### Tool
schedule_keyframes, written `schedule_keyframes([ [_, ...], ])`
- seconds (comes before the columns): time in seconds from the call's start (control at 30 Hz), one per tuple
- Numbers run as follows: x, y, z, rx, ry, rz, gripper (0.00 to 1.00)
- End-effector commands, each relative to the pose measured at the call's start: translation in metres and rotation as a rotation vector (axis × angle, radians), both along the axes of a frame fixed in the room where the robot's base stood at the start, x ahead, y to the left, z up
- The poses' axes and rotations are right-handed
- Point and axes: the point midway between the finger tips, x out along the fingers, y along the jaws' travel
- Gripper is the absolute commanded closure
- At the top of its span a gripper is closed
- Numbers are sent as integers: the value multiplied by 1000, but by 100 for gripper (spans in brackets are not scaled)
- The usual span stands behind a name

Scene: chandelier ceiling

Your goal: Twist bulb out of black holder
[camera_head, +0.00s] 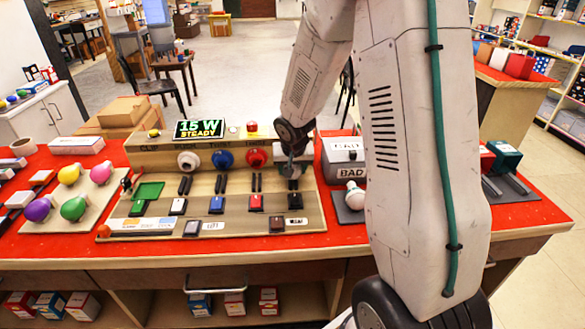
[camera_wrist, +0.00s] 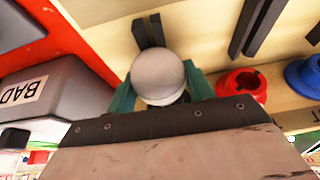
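A pale grey-white bulb (camera_wrist: 158,74) shows its round globe in the wrist view. The teal fingers of my gripper (camera_wrist: 160,88) lie close against both sides of the globe, with no gap seen. In the head view my gripper (camera_head: 292,168) is at the right end of the wooden tester board (camera_head: 230,150), to the right of the red holder (camera_head: 256,157). The black holder is hidden behind the gripper and the bulb, so I cannot see how the bulb sits in it.
White (camera_head: 188,160) and blue (camera_head: 222,159) holders stand farther left. A display (camera_head: 199,129) reads "15 W STEADY". A grey BAD bin (camera_head: 344,156) is close on the right, with a white bulb (camera_head: 355,196) in front. Colored bulbs (camera_head: 74,209) sit on a left tray.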

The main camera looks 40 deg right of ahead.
Motion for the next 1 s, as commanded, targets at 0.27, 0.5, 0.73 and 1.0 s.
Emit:
schedule_keyframes([
  [0.27,0,2,-1,-52,36,6,70],
  [0.5,0,1,-1,-148,88,1,70],
  [0.73,0,1,-1,-152,90,-1,70],
  [1.0,0,3,-2,-289,171,3,70],
])
